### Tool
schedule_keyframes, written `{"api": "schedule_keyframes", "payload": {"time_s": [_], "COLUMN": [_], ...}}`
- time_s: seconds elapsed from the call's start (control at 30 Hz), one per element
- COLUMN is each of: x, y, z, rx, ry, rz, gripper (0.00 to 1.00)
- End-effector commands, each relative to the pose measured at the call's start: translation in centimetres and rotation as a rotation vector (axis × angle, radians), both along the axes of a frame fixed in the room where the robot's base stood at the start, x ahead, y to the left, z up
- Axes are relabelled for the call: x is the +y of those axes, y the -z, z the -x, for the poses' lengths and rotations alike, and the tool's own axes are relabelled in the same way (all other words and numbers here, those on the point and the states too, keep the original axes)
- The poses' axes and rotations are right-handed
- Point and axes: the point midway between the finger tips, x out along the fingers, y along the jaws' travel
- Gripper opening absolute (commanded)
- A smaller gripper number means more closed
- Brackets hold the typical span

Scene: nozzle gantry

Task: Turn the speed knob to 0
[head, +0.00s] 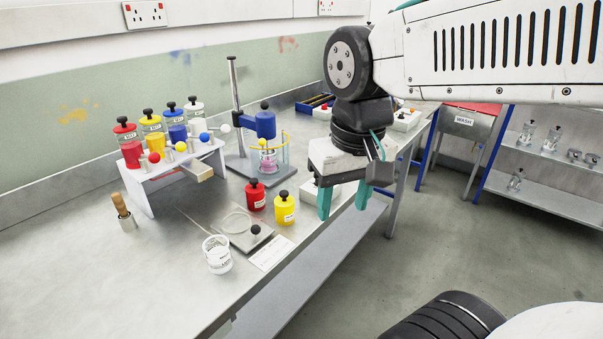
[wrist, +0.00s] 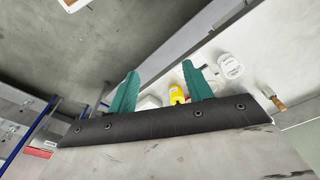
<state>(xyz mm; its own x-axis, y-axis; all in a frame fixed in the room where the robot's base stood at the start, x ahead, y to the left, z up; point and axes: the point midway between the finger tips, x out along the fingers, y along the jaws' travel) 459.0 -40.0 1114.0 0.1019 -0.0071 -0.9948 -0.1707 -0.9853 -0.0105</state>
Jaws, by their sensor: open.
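My gripper (head: 343,212) is open and empty, its two teal fingers pointing down by the bench's front edge. The fingers also show in the wrist view (wrist: 159,68), apart with nothing between them. A low white box (head: 309,192) stands on the bench just behind and left of the fingers, partly hidden by them. No speed knob or dial marking can be made out on it. Behind it, a stirrer stand (head: 234,85) carries a blue motor head (head: 265,124) with a black top above a glass vessel (head: 268,158).
Red (head: 255,197) and yellow (head: 284,210) pots stand left of the white box. A flat plate with a black knob (head: 255,230), a white beaker (head: 217,257) and a rack (head: 165,168) of coloured bottles are further left.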

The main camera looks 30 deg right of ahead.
Motion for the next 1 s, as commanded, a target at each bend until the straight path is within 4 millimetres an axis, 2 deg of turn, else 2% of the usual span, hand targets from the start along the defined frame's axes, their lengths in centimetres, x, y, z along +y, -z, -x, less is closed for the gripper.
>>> {"api": "schedule_keyframes", "payload": {"time_s": [0.03,0.13,0.27,0.4,0.6,0.7,0.8,1.0], "x": [-0.6,-2.1,-4.5,-7.9,-13.2,-15.3,-16.8,-17.9], "y": [-0.4,-0.9,-0.5,1.2,5.5,7.6,9.1,11.0], "z": [-2.1,-6.5,-12.5,-18.9,-26.3,-28.7,-30.2,-31.2], "rx": [0.013,0.027,0.041,0.055,0.074,0.079,0.081,0.083], "ry": [0.075,0.249,0.481,0.731,1.055,1.173,1.255,1.313], "rz": [-0.006,-0.019,-0.035,-0.049,-0.063,-0.068,-0.071,-0.073], "gripper": [0.50,0.50,0.50,0.50,0.50,0.50,0.50,0.50]}}
